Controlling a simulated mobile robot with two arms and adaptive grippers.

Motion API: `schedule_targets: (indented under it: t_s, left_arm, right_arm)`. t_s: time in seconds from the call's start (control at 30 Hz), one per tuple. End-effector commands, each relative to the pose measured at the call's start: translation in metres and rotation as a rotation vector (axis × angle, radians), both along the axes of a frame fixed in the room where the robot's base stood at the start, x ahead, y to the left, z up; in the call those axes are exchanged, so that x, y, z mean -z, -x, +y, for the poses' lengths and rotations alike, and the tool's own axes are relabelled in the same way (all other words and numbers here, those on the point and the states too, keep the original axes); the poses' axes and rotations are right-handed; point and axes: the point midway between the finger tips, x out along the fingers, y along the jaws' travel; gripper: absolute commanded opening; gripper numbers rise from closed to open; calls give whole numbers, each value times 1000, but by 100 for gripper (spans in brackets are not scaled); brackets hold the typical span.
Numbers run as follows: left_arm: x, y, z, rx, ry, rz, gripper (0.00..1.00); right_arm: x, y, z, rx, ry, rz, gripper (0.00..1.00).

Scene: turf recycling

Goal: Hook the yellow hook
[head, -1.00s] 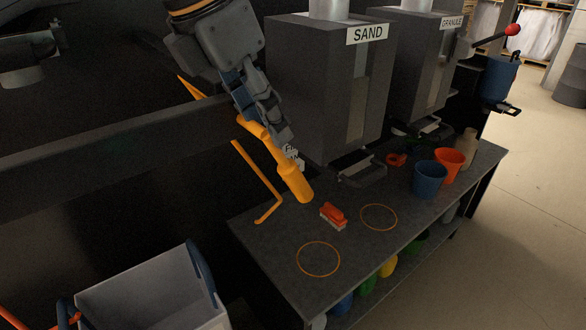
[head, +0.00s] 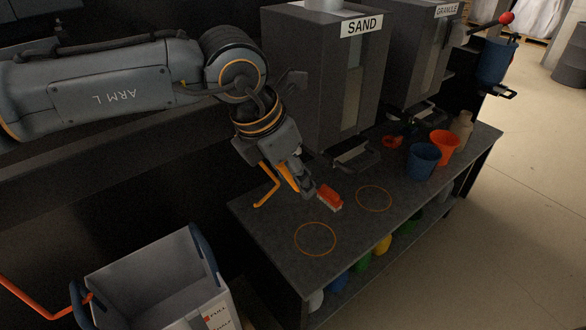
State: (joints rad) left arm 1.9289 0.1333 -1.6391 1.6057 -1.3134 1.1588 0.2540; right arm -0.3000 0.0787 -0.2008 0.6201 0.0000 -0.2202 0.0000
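My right gripper is not in view.
A red brush (head: 329,197) lies by the fingertips on the dark bench (head: 350,225), which has two orange rings. The sand dispenser (head: 325,95) stands behind. A blue cup (head: 423,161) and an orange cup (head: 444,146) stand right. A grey bin (head: 150,275) is at lower left.

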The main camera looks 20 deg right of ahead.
Motion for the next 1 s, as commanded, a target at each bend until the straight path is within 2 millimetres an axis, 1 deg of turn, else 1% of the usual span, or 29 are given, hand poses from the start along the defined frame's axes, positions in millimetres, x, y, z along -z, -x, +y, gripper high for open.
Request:
schedule_targets:
  t_s: [0.2, 0.27, 0.3, 0.37, 0.4, 0.43, 0.77, 0.87, 1.0]
  left_arm:
    - [1, 0, 0, 0, -1, 0, 47]
    - [1, 0, 0, 0, -1, 0, 35]
    - [1, 0, 0, 0, -1, 0, 26]
    - [1, 0, 0, 0, -1, 1, 14]
    - [1, 0, 0, 0, -1, 1, 6]
    - [0, 0, 0, 0, -1, 1, 0]
    - [3, 1, 2, 0, -27, 11, 0]
    - [6, 3, 8, 0, -89, 31, 0]
    - [10, 8, 22, 0, -219, 79, 0]
  right_arm:
    - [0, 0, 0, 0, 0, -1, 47]
    - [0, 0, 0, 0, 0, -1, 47]
    - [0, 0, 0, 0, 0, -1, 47]
    - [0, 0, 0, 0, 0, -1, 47]
    - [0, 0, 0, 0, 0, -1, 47]
    - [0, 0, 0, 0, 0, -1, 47]
    - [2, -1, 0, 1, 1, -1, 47]
    - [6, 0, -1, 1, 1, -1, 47]
    - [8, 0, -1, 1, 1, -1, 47]
